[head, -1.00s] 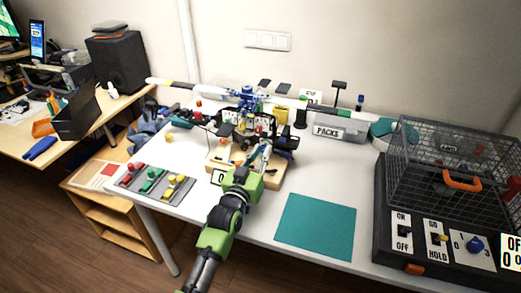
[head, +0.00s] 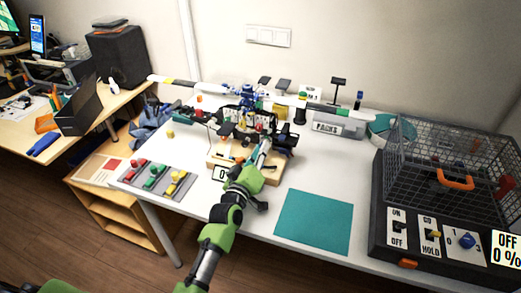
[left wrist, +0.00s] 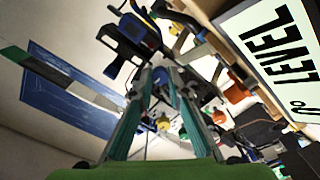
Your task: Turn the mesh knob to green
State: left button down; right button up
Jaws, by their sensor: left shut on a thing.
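A model helicopter (head: 248,100) stands on a wooden stand (head: 217,160) in the middle of the white table. My left gripper (head: 265,150) reaches into the front of the model, just right of the sign at the stand's front edge. In the left wrist view its two teal fingers (left wrist: 160,78) close on a small bluish part (left wrist: 173,86) of the model. I cannot tell for sure whether this part is the mesh knob; the fingers hide much of it, and no green mark can be made out there. My right gripper is not in view.
A sign reading LEVEL (left wrist: 278,45) is close to the gripper in the left wrist view. A teal mat (head: 314,222) lies bare at the front. A wire cage (head: 455,165) with a switch panel stands right, its display reading OFF 0 %.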

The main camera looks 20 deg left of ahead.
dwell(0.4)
pick_arm(q)
jog(key=c, duration=2)
grip_release()
jog(key=shift+o, duration=0.2)
jog(key=s, duration=1.2)
jog(key=shift+a, duration=0.2)
